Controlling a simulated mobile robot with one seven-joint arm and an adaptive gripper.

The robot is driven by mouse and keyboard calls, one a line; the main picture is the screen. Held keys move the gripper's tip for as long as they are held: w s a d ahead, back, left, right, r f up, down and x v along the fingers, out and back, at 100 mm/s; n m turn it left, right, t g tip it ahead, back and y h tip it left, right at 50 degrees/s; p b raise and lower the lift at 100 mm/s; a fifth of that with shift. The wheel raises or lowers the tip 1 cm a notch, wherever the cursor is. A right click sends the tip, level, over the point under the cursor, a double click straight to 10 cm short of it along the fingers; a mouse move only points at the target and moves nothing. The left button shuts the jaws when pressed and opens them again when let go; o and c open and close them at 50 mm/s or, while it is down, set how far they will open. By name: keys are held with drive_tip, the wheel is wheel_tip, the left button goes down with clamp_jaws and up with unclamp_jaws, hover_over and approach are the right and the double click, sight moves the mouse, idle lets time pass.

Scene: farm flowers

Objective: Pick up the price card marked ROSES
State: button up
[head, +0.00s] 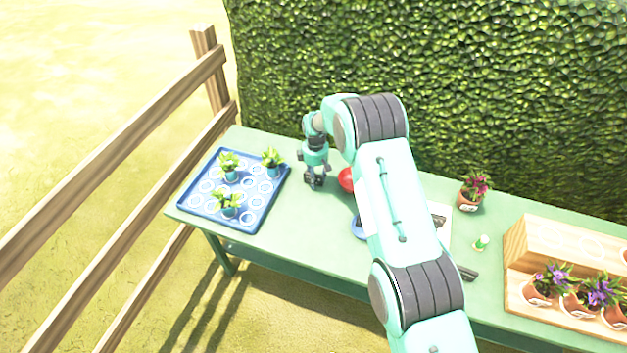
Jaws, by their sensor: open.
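I cannot make out a price card marked ROSES; no lettering is readable in the head view. A pale flat thing (445,230) lies on the green table (305,235), mostly hidden behind my arm, and I cannot tell what it is. My gripper (314,185) points down near the table's back edge, between the blue tray and a red round thing (346,179). It is open, with nothing seen between its fingers. My arm covers much of the middle of the table.
A blue tray (188,207) with three seedlings stands at left. A potted flower (471,200), a small green-and-white thing (481,242) and a dark tool (467,272) are right of my arm. A wooden stepped stand (514,245) holds several pots. A hedge (430,60) rises behind.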

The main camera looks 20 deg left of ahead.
idle(0.5)
clamp_jaws()
